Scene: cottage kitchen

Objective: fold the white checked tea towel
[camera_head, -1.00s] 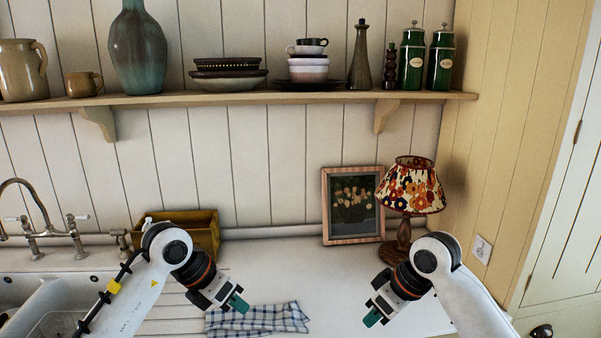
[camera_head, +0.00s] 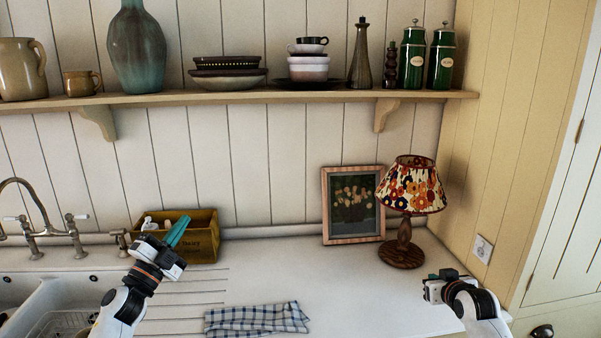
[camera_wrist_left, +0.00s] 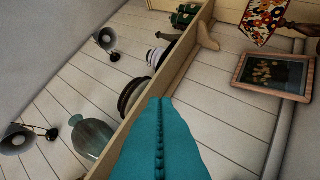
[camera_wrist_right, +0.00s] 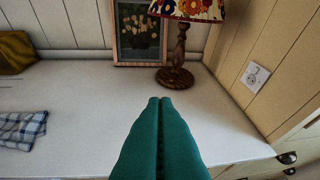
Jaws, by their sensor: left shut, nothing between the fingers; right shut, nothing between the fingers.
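The white tea towel with blue checks (camera_head: 256,319) lies on the white counter at the bottom of the head view, as a long, narrow folded strip with a few wrinkles. Part of it also shows at the left edge of the right wrist view (camera_wrist_right: 24,130). My left gripper (camera_head: 178,231) is shut and empty, raised to the upper left of the towel in front of the wooden box. Its teal fingers touch each other in the left wrist view. My right gripper (camera_head: 447,273) is shut and empty, well to the right of the towel. Both are apart from it.
A wooden box (camera_head: 200,241) stands at the back by the sink (camera_head: 60,300). A framed picture (camera_head: 352,206) and a flowered lamp (camera_head: 410,187) stand at the back right. A shelf (camera_head: 250,97) with crockery runs above. The middle of the counter (camera_head: 350,280) is clear.

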